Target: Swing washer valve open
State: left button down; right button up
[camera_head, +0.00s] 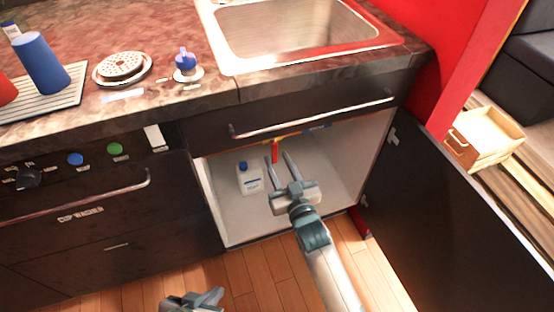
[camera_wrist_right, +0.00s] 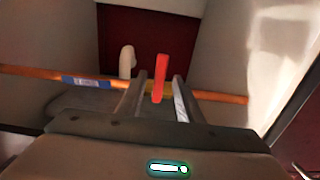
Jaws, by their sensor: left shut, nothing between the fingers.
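The washer valve has a red handle (camera_head: 275,151) inside the open cabinet under the sink, on a thin orange-yellow pipe. In the right wrist view the red handle (camera_wrist_right: 160,78) stands upright between my fingertips, with a gap on each side. My right gripper (camera_head: 277,156) is open and reaches into the cabinet just in front of the handle; it also shows in the wrist view (camera_wrist_right: 159,92). The pipe (camera_wrist_right: 218,97) runs across behind the fingers and carries a blue label. My left gripper (camera_head: 208,298) is shut and empty, low over the floor in front of the dishwasher.
A white bottle (camera_head: 249,179) with a blue cap stands in the cabinet, left of my right gripper. The dark cabinet door (camera_head: 440,215) hangs open at the right. The dishwasher (camera_head: 90,235) is at the left. A drawer front (camera_head: 300,122) lies above the opening.

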jog(key=shift+w+a, duration=0.2)
jog(key=shift+w, duration=0.55)
grip_shut()
jog(key=shift+a, duration=0.1)
